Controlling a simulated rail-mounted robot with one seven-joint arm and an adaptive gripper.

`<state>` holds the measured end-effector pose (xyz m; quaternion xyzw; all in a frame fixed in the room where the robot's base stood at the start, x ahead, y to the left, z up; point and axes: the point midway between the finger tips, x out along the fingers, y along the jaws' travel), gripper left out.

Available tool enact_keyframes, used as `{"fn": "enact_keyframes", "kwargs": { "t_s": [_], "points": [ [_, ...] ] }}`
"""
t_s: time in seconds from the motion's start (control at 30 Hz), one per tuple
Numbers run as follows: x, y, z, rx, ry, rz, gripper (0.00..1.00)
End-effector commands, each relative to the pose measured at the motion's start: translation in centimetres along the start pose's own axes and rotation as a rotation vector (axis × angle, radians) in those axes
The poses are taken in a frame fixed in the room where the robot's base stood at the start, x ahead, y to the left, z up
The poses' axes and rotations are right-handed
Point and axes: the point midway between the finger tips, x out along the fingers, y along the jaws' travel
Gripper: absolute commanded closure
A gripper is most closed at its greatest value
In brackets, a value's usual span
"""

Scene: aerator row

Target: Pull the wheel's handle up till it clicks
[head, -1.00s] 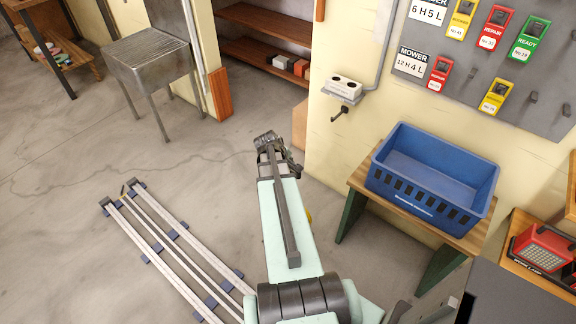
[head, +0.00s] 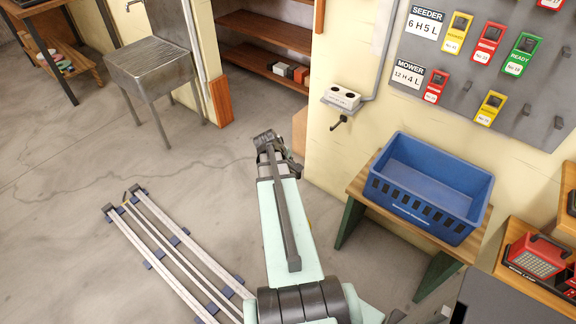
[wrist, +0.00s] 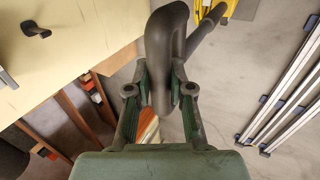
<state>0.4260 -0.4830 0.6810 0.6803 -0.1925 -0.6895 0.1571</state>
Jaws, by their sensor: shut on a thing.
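In the wrist view a dark grey curved handle (wrist: 164,50) rises between the two green-and-grey fingers of my gripper (wrist: 160,92). The gripper is shut on the handle, with one finger on each side. From the handle a dark bar (wrist: 205,28) runs up and right to a yellow part (wrist: 224,7), cut off by the top edge. The wheel itself cannot be made out.
A blue crate (head: 376,190) stands on a wooden bench (head: 363,190) by the wall. Pale rails (head: 190,245) lie on the floor at left. A metal sink (head: 153,62) stands farther back. A wall hook (head: 339,122) sits below a socket box.

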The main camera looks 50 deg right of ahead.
Motion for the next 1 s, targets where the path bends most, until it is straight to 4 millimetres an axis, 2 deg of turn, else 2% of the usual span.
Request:
{"fn": "enact_keyframes", "kwargs": {
  "t_s": [1.0],
  "points": [
    [-5.0,2.8,0.0,0.0,0.001,0.002,1.0]
  ]
}}
